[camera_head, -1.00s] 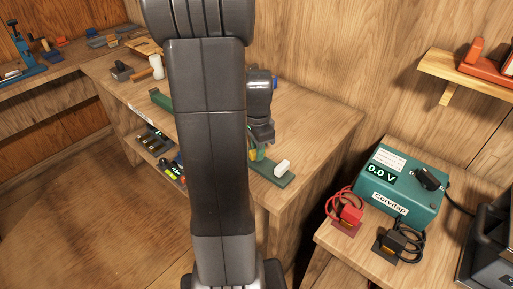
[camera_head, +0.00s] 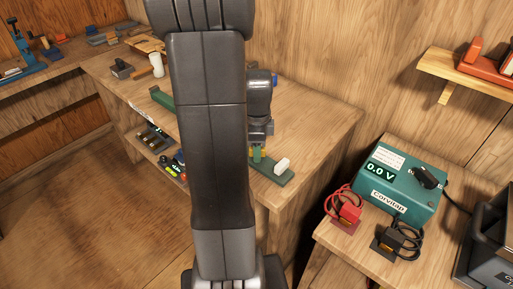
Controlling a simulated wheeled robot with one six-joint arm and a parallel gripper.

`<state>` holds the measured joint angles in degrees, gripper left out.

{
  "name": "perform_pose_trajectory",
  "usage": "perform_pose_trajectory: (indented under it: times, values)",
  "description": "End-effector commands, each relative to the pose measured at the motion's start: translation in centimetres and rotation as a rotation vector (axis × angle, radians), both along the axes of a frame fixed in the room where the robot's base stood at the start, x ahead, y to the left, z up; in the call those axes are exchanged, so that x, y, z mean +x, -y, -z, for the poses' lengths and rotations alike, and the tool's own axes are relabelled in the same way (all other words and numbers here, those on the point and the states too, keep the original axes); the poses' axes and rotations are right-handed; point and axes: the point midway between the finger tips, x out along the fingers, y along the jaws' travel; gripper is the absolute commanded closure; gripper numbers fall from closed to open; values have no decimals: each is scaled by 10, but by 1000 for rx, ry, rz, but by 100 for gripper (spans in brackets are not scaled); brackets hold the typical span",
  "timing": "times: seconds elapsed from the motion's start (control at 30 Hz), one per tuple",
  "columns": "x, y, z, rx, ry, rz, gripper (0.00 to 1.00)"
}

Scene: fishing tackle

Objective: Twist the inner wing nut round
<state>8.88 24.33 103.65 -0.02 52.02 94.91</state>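My gripper (camera_head: 258,154) is at the front of the workbench, low over a dark green bar (camera_head: 273,174) with a white block (camera_head: 282,165) near its right end. Small yellow and green parts show at the fingertips, too small to tell fingers from what lies between them. The inner wing nut cannot be made out; my arm and gripper cover that part of the bar. Another green piece (camera_head: 161,97) shows left of my arm; whether it belongs to the same bar is hidden.
My upright arm blocks the middle of the view. The workbench (camera_head: 320,115) is clear on its right side. A teal box reading 0.0 V (camera_head: 403,181) stands on a lower bench at right, with red (camera_head: 348,211) and black (camera_head: 397,240) clamps in front.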

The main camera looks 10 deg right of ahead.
Motion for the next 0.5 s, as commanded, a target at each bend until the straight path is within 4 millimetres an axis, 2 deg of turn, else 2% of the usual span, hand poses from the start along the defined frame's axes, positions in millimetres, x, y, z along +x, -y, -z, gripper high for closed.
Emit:
perform_pose_trajectory:
  times: [0.33, 0.5]
  values:
    - [0, 0, -1, 0, 0, -1, 44]
    - [0, 0, -13, 0, 1, -2, 44]
